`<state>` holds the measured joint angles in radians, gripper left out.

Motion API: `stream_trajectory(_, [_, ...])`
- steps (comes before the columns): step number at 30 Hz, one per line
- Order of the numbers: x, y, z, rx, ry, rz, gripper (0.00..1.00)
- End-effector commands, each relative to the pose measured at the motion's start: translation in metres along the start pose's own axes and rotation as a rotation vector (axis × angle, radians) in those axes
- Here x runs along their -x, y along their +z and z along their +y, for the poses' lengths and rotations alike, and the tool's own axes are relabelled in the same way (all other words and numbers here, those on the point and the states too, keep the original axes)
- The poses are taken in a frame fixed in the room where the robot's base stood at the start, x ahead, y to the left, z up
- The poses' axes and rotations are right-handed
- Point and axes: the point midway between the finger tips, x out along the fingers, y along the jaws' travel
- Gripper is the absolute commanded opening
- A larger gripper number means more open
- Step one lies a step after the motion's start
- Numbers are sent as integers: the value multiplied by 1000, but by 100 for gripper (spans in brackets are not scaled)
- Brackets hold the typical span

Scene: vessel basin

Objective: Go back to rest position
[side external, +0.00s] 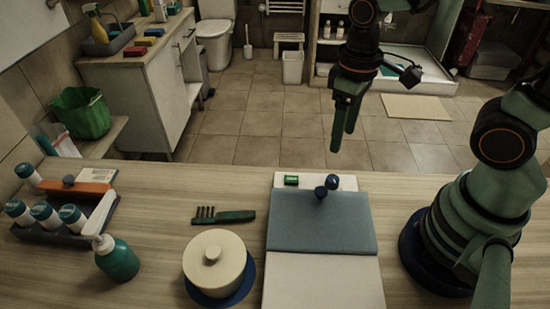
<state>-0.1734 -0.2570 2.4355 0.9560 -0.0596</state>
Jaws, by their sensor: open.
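My gripper (345,121) hangs in the air at the upper right of the side external view, fingers pointing down. It is open and holds nothing. It is above and beyond the far edge of the table as seen here. Below it on the table lies a white board (325,281) with a blue-grey panel (318,232) across its middle. A dark blue knob (331,182) and a small green block (291,180) are at the board's far end. My gripper touches none of these.
A lidded cream pot (215,262) stands on a blue round mat (223,302). A green comb (223,216), a teal bottle (116,258) and a rack of several white bottles (75,238) are to the left. Bare table lies between comb and rack.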

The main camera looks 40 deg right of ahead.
Motion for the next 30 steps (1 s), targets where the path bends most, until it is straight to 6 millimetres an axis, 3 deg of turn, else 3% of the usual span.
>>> stream_trajectory(15, [87,-18,45,-204,49,431,66])
stream_trajectory(20, [97,-18,50,-228,57,481,66])
stream_trajectory(30, [98,-18,50,-229,58,483,66])
